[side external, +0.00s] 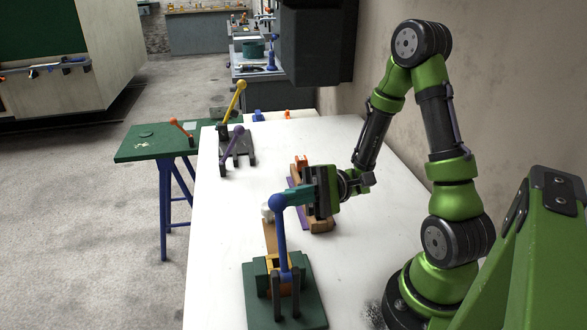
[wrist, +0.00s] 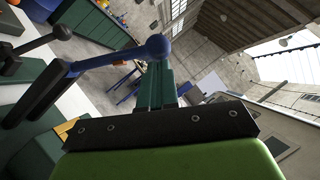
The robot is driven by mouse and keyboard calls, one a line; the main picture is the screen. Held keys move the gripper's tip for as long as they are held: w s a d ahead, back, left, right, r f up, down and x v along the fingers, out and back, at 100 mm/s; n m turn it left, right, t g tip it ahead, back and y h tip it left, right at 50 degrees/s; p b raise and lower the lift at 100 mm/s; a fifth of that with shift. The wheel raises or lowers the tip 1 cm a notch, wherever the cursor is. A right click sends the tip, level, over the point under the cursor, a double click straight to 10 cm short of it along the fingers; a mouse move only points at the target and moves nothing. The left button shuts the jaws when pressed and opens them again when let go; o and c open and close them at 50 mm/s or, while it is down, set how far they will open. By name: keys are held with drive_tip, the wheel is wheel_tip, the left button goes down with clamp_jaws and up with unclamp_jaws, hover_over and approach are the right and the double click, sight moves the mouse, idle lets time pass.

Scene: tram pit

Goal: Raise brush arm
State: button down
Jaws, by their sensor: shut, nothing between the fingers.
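A blue lever arm (side external: 281,238) with a round blue knob stands nearly upright on a dark green base (side external: 256,297) at the front of the white table. Nothing in view labels it as the brush arm. My gripper (side external: 285,196) is shut and empty, its teal fingers level with the knob and pointing left. In the wrist view the blue arm (wrist: 42,92) runs from the lower left to the knob (wrist: 157,46), just at the ends of my shut fingers (wrist: 153,66). I cannot tell whether they touch the knob. The knob partly hides the fingertips.
A brown and purple fixture (side external: 322,226) lies behind my gripper. Yellow (side external: 236,98) and purple (side external: 231,146) levers stand at the table's far end. A green side table (side external: 150,146) with an orange lever stands left. The white table's front left is clear.

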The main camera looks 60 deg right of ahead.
drive_tip(key=s+a+r+n, duration=0.1)
drive_tip(key=s+a+r+n+g+h, duration=0.1)
drive_tip(key=n, duration=0.1)
drive_tip(key=shift+r, duration=0.1)
idle(0.4)
